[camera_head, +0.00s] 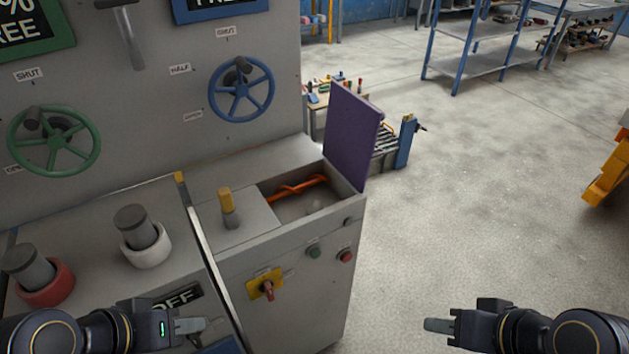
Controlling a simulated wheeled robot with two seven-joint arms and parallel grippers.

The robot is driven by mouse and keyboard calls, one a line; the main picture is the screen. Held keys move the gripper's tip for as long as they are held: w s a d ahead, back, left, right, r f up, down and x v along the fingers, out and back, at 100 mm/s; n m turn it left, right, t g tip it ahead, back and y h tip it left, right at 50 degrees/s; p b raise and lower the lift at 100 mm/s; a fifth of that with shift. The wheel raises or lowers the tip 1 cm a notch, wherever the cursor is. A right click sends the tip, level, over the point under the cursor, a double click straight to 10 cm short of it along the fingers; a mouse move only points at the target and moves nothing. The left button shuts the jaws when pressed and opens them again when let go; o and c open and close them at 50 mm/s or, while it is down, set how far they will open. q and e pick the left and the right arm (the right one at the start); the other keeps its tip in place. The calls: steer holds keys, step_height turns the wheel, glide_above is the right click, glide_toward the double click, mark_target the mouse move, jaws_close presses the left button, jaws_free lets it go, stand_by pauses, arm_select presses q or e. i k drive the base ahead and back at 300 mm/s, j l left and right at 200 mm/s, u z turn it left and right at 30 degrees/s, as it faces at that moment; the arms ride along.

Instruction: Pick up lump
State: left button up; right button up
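No thing is clearly recognisable as the lump. An open recess (340,207) in the top of the grey cabinet holds an orange twisted piece (296,188). A small greyish shape (314,208) lies in front of it, too small to identify. A purple lid (351,138) stands raised at the recess's right side. My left gripper (203,325) is at the bottom left, in front of the cabinet and well short of the recess. My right gripper (436,325) is at the bottom right over open floor. I see both side-on, with nothing evident in them.
A yellow-topped lever (228,208) stands left of the recess. A green handwheel (54,141) and a blue handwheel (241,89) are on the upright panel. A red switch (267,289) and buttons are on the cabinet front. The floor (480,200) to the right is clear.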

mark_target(316, 206)
steer(key=i, duration=0.35)
steer(key=i+l, duration=0.1)
steer(key=l, duration=0.2)
steer(key=l+u, duration=0.2)
steer(key=u, duration=0.2)
steer(key=i+l+u, duration=0.1)
steer(key=l+u, duration=0.15)
steer(key=u, duration=0.15)
steer(key=l+u, duration=0.2)
steer(key=u, duration=0.25)
steer(key=k+l+u, duration=0.15)
steer(key=u, duration=0.65)
